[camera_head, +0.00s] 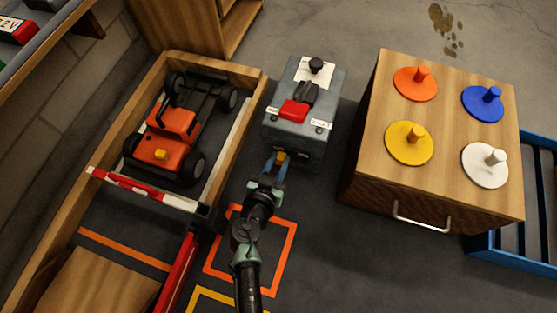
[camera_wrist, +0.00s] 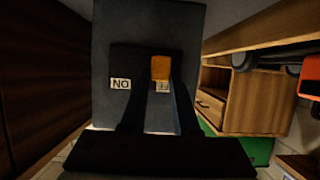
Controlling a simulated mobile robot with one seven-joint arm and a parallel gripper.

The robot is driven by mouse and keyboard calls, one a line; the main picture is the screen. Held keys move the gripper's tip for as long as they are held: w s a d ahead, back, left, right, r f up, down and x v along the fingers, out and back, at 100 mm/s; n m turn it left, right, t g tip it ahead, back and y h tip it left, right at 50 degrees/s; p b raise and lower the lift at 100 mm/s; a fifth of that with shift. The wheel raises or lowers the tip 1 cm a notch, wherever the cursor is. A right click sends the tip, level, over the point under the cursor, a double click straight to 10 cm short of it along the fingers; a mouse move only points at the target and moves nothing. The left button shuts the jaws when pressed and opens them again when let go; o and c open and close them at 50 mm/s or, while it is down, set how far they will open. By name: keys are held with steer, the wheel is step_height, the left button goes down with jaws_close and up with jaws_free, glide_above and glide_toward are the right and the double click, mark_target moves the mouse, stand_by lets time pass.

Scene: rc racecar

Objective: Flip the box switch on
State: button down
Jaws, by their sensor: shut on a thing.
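The grey switch box (camera_head: 290,133) stands on the dark floor in the middle of the head view, with a red piece (camera_head: 295,111), black fittings and white labels on top. The box's dark face (camera_wrist: 150,25) fills the middle of the wrist view. My gripper (camera_head: 276,165) is at the box's near side, its fingers shut on a small orange switch handle (camera_wrist: 160,68). An upside-down "ON" label (camera_wrist: 121,84) is left of the handle in the wrist view. A second label (camera_wrist: 163,88) lies just below the handle, partly hidden by my fingers.
An orange racecar (camera_head: 170,135) sits in a wooden-walled bay on the left, behind a red-and-white barrier (camera_head: 140,187). A wooden cabinet (camera_head: 450,90) with several coloured knobbed discs stands close on the right. Floor outlined by an orange square (camera_head: 291,250) lies below my arm.

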steer(key=shift+s+d, duration=0.3)
steer(key=shift+d, duration=0.5)
steer(key=shift+s+d, duration=0.25)
steer(key=shift+d, duration=0.5)
steer(key=c, duration=0.6)
jaws_free()
steer(key=shift+c, duration=0.2)
steer(key=p+v, duration=0.2)
steer(key=v, duration=1.1)
